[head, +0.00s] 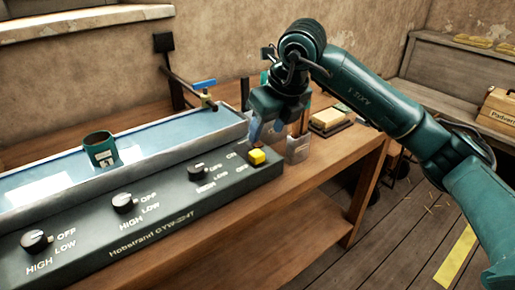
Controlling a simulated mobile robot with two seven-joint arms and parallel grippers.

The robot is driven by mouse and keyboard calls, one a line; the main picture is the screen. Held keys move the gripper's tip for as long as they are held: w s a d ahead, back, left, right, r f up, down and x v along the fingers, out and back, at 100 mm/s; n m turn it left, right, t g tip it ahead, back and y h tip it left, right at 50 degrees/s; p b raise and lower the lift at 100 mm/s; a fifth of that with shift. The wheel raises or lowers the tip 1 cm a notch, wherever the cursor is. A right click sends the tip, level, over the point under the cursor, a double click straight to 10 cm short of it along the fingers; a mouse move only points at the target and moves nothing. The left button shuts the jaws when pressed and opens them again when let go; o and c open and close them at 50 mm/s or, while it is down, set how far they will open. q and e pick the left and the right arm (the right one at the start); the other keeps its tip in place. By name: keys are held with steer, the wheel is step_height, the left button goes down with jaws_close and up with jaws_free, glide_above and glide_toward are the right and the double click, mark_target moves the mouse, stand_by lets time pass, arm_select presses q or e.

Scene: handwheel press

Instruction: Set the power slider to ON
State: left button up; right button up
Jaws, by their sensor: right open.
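The power slider appears as a small yellow block (257,157) at the right end of the dark control panel (110,238). Small white lettering sits beside it, partly too small to read, so its setting is hard to tell. My right gripper (267,132) points downward just above and behind the yellow block. Its jaws are open with nothing seen between them, and it looks apart from the block, though the gap is hard to judge. My left gripper is out of view.
Three black knobs (124,203) marked OFF, HIGH and LOW line the panel. A blue-handled tap (205,87), a metal container (298,148) and a yellow sponge-like block (328,118) stand near my right gripper.

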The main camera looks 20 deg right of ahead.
mark_target(257, 153)
steer(key=x, duration=0.8)
steer(key=shift+w+f, duration=0.15)
steer(key=shift+f, duration=0.1)
jaws_close()
